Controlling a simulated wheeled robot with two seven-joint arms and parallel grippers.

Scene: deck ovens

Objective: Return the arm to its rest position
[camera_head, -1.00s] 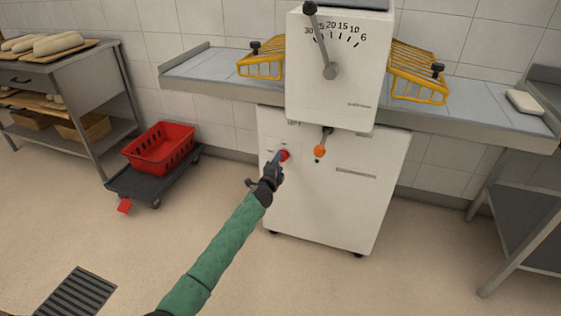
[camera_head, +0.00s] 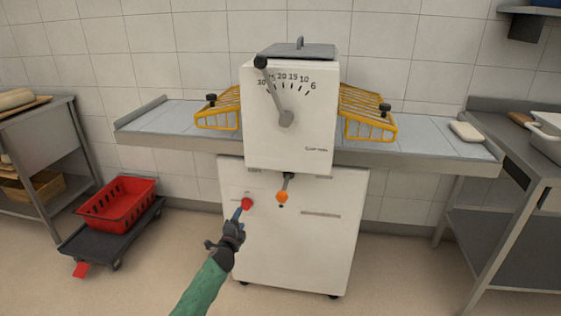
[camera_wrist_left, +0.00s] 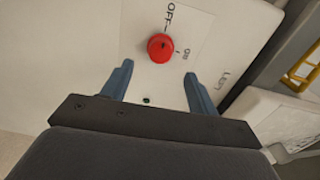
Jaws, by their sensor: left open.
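My left arm in its green sleeve comes in from the bottom of the head view. My left gripper (camera_head: 238,214) is in front of the white dough sheeter (camera_head: 290,245), just below and left of its red switch knob (camera_head: 247,204). In the left wrist view the two blue fingers (camera_wrist_left: 158,88) are spread apart with nothing between them. The red knob (camera_wrist_left: 160,47) shows beyond the fingertips, apart from them, on a plate marked OFF and ON. My right gripper is not in view.
An orange-knobbed lever (camera_head: 282,197) is right of the red knob. A red crate (camera_head: 118,205) sits on a dark dolly (camera_head: 88,243) at left. Yellow guards (camera_head: 368,115) flank the sheeter head above a long belt table (camera_head: 430,145). A steel table (camera_head: 520,165) stands at right.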

